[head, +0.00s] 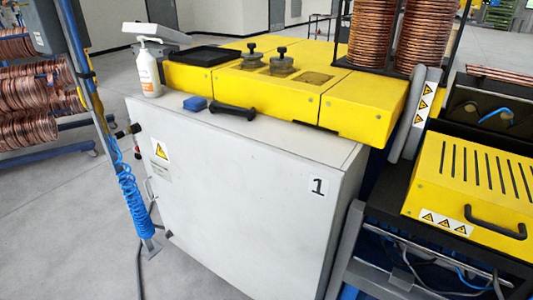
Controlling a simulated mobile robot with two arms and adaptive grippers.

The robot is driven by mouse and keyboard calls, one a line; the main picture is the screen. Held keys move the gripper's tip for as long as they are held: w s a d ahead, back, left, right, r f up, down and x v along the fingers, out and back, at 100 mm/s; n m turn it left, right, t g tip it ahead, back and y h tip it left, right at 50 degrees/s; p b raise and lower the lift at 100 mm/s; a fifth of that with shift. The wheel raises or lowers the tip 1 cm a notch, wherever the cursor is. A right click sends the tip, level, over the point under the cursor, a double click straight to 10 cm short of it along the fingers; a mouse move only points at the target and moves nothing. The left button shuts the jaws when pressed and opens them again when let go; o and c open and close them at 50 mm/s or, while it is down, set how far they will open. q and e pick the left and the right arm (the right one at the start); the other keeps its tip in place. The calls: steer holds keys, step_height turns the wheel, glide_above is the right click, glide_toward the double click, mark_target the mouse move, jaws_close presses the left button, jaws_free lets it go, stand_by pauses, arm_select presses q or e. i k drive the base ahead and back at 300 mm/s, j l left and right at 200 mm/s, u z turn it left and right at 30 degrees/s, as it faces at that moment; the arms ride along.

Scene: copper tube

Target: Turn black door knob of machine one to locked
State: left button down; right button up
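A small black knob-like part (128,131) sticks out at the cabinet's upper left edge. Another small dark part (168,234) shows at the lower left edge. Neither of my grippers is in view.
A blue coiled hose (131,203) hangs on a blue post (82,65) left of the cabinet. A white bottle (148,75), a blue block (195,103) and a black handle-shaped tool (232,110) are on top. Grey floor (60,230) is open at left.

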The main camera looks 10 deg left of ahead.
mark_target(135, 128)
steer(key=u, duration=1.3)
